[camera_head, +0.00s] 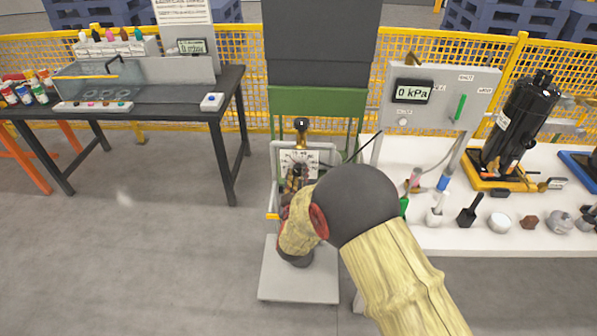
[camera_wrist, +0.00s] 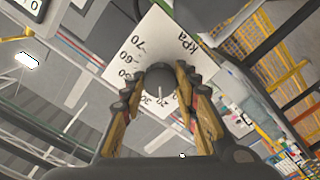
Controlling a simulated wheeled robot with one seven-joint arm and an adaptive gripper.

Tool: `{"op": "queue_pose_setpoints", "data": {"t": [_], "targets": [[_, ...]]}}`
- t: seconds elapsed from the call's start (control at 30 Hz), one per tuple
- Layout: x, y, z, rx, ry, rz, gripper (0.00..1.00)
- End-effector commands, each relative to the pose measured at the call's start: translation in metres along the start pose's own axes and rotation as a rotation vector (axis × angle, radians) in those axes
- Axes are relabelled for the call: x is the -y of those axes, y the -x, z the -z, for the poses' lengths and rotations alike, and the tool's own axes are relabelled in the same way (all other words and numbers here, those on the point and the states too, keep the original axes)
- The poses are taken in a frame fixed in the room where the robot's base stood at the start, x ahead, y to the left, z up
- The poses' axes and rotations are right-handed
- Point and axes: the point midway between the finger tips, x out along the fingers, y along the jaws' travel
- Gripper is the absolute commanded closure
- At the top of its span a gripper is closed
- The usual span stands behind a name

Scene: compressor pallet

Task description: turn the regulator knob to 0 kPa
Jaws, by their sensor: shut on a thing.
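The regulator knob (camera_wrist: 160,78) is dark and round, with a pale pointer line, on a white dial plate (camera_wrist: 152,38) with kPa numbers. In the wrist view the line points down the picture, towards the low numbers near 20; the exact mark is hard to read. My gripper (camera_wrist: 160,86) has its two fingers on either side of the knob and is shut on it. In the head view the dial plate (camera_head: 308,158) stands on a pale stand, and my gripper (camera_head: 294,178) is in front of it, hiding the knob. A display (camera_head: 411,92) on the grey panel reads 0 kPa.
A grey panel with a green handle (camera_head: 460,107) stands right of the dial. A white table (camera_head: 440,236) holds a black compressor (camera_head: 521,122) and several small items. A dark bench (camera_head: 226,100) stands left. Open floor (camera_head: 150,230) lies front left; yellow mesh fencing (camera_head: 430,50) runs behind.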

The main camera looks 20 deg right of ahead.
Motion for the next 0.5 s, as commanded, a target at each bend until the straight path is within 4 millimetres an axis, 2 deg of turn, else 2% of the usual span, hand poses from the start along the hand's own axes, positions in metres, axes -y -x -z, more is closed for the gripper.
{"op": "queue_pose_setpoints", "data": {"t": [0.5], "targets": [[-0.0005, 0.0003, 0.0011, 0.0, 0.49, 0.003, 0.95]]}}
